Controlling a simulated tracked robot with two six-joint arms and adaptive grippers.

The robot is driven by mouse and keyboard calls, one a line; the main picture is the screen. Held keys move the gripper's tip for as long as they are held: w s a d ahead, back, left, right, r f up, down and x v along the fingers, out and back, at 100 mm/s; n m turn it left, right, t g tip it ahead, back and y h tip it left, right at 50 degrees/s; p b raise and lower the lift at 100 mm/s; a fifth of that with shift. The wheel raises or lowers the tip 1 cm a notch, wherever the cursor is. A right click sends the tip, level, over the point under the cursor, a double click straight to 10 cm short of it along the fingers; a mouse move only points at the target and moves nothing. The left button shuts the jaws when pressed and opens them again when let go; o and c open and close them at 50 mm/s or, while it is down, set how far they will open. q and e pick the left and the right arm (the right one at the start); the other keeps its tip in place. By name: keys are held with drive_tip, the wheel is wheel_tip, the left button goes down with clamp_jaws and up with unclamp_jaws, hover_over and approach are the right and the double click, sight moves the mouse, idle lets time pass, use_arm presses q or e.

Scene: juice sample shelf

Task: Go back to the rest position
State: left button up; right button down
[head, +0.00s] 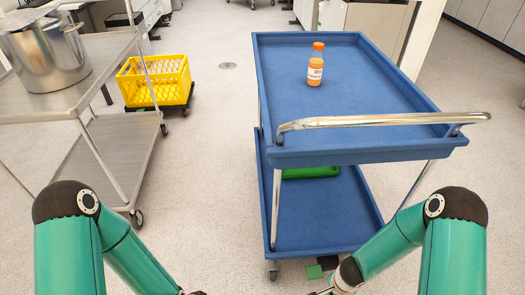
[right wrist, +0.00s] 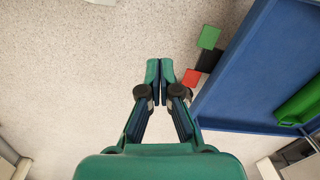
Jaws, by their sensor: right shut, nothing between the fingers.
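My two green arms reach down along the bottom corners of the head view. My right gripper (right wrist: 160,80) shows in the right wrist view, its fingertips together with nothing between them. It is over the pale floor, beside the blue cart (right wrist: 250,75) and apart from it. My left gripper is below the bottom edge of the head view. An orange juice bottle (head: 315,65) with a white label and orange cap stands upright on the top shelf of the blue cart (head: 350,100), away from both arms.
The cart has a chrome handle (head: 380,121) facing me and a green item (head: 310,172) on its lower shelf. A steel table (head: 105,55) with a large pot (head: 45,55) stands left, near a yellow crate (head: 155,80). Small coloured squares (right wrist: 209,37) show beside the cart. Floor between is clear.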

use_arm(q)
wheel_tip(320, 180, up, 13)
drive_tip(key=p, duration=0.9)
drive_tip(key=shift+p, duration=0.4)
use_arm(e)
drive_tip(key=s+a+r+n+y, duration=0.1)
drive_tip(key=s+a+r+n, duration=0.1)
drive_tip(key=r, duration=0.3)
drive_tip(key=s+a+r+n+y, duration=0.1)
drive_tip(key=s+a+r+n, duration=0.2)
drive_tip(key=a+r+n, duration=0.1)
drive_tip(key=s+a+r+n+y, duration=0.1)
drive_tip(key=s+a+r+n, duration=0.1)
drive_tip(key=r+n, duration=0.3)
wheel_tip(320, 180, up, 3)
drive_tip(key=shift+s+a+r+y, duration=0.1)
drive_tip(key=shift+s+a+y, duration=0.2)
drive_tip(key=shift+a+y, duration=0.15)
